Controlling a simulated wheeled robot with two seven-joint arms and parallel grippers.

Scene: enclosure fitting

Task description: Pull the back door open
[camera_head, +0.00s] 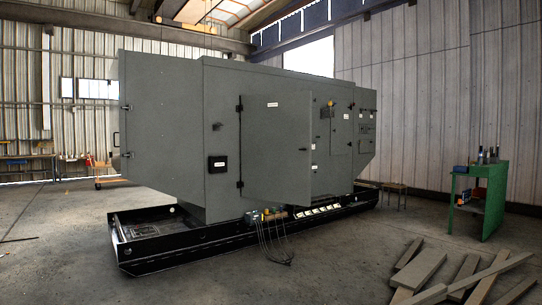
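A large grey enclosure (175,120) stands on a black base frame (200,245) in the middle of the head view. Its left end faces away from me. A dark handle (116,140) sticks out at that end, near hinges on the corner edge; the end's face is hidden. On the long side, a grey door panel (275,150) with a small white label has hinges on its left edge and appears to stand out from the wall. I cannot tell which of these is the back door. Neither of my grippers is in view.
Cables (272,240) hang from the base frame to the floor. Loose planks (420,270) lie at the front right. A green workbench (480,200) stands at the right and a stool (395,194) behind. The floor at front left is mostly clear.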

